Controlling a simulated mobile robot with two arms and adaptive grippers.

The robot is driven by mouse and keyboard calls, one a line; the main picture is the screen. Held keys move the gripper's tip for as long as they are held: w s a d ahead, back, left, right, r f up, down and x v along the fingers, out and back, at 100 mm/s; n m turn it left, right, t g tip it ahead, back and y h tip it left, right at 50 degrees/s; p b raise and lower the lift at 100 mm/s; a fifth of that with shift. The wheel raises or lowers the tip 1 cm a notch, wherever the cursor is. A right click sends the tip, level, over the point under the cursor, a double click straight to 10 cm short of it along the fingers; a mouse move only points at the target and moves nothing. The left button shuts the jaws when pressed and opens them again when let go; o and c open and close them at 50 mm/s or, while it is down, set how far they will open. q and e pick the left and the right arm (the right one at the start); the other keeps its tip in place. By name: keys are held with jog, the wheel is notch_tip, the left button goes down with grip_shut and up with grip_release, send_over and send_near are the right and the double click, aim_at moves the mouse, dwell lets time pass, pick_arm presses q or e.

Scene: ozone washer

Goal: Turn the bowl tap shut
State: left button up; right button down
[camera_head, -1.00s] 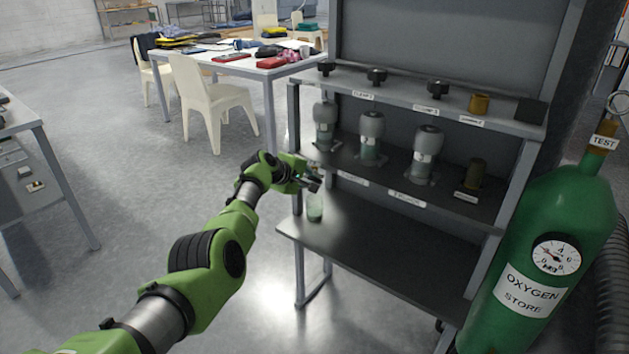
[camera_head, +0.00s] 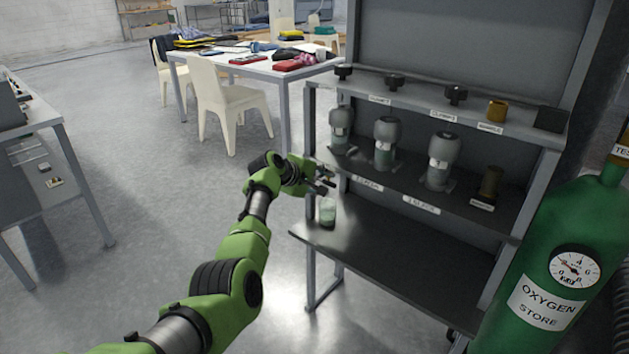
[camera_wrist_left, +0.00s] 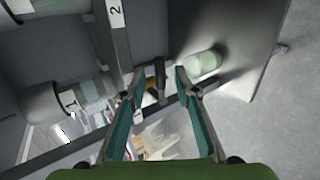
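My left gripper (camera_head: 326,180) is at the left end of the rack, just above a glass (camera_head: 328,212). In the left wrist view its two teal fingers (camera_wrist_left: 158,84) stand apart. A small dark handle with an orange part (camera_wrist_left: 157,76) shows between the fingertips; it may be the bowl tap. I cannot tell whether the fingers touch it or how far it is turned. The pale glass also shows in the left wrist view (camera_wrist_left: 203,65), right of the fingertips. In the head view the gripper hides the tap area. My right gripper is in neither view.
The rack's middle shelf holds grey-topped vessels (camera_head: 387,143) and a brown fitting (camera_head: 490,182). Black knobs (camera_head: 394,82) and a brass one (camera_head: 496,110) line the top shelf. The lower shelf (camera_head: 400,268) is mostly bare. A green oxygen cylinder (camera_head: 545,265) stands right.

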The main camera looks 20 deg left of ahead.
pick_arm(q)
jog(key=shift+v, duration=2.7)
jog(key=shift+f, duration=0.1)
